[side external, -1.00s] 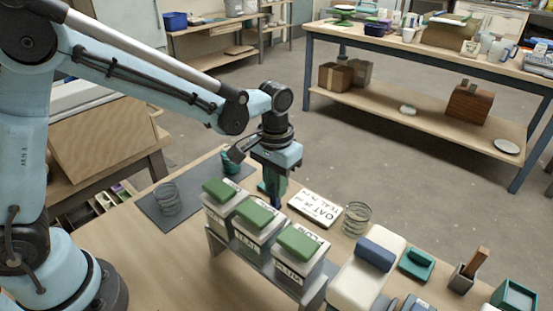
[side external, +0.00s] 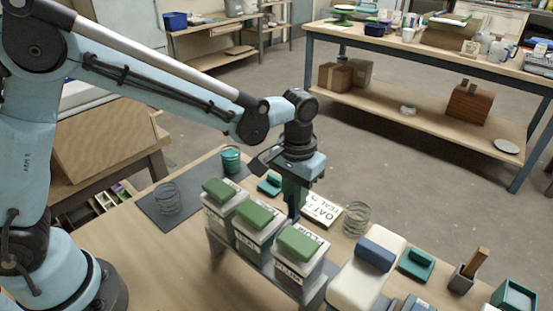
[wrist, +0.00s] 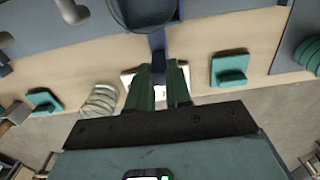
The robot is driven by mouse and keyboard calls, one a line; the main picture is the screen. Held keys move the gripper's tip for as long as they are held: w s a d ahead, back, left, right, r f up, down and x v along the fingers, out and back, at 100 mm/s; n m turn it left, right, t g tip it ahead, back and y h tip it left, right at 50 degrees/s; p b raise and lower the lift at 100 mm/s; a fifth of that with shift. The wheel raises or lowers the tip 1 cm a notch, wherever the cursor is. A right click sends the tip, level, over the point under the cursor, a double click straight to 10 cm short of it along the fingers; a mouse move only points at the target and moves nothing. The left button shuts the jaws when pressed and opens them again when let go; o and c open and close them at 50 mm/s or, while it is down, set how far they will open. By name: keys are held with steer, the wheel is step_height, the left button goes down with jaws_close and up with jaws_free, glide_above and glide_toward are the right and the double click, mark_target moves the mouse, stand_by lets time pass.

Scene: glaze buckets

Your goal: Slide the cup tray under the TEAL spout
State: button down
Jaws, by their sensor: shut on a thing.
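My gripper (side external: 293,208) points down behind the rack of buckets. It is shut on a narrow dark blue bar, which also shows in the wrist view (wrist: 156,45) running from between my fingers (wrist: 160,82) to a dark round rim, seemingly the cup tray's cup (wrist: 146,14). The tray itself is mostly hidden by the buckets.
A lettered card (side external: 322,211) lies right of my gripper. A wire coil (side external: 356,219) and a teal block (side external: 270,185) are nearby. A grey mat (side external: 190,189) holds another coil (side external: 168,198) and a teal cup (side external: 231,160). A white container (side external: 352,288) stands at right.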

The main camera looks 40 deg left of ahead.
stand_by(0.3)
steer(key=shift+d, duration=2.1)
steer(key=c, duration=1.1)
jaws_free()
step_height(320, 180, up, 7)
steer(key=shift+a, duration=0.1)
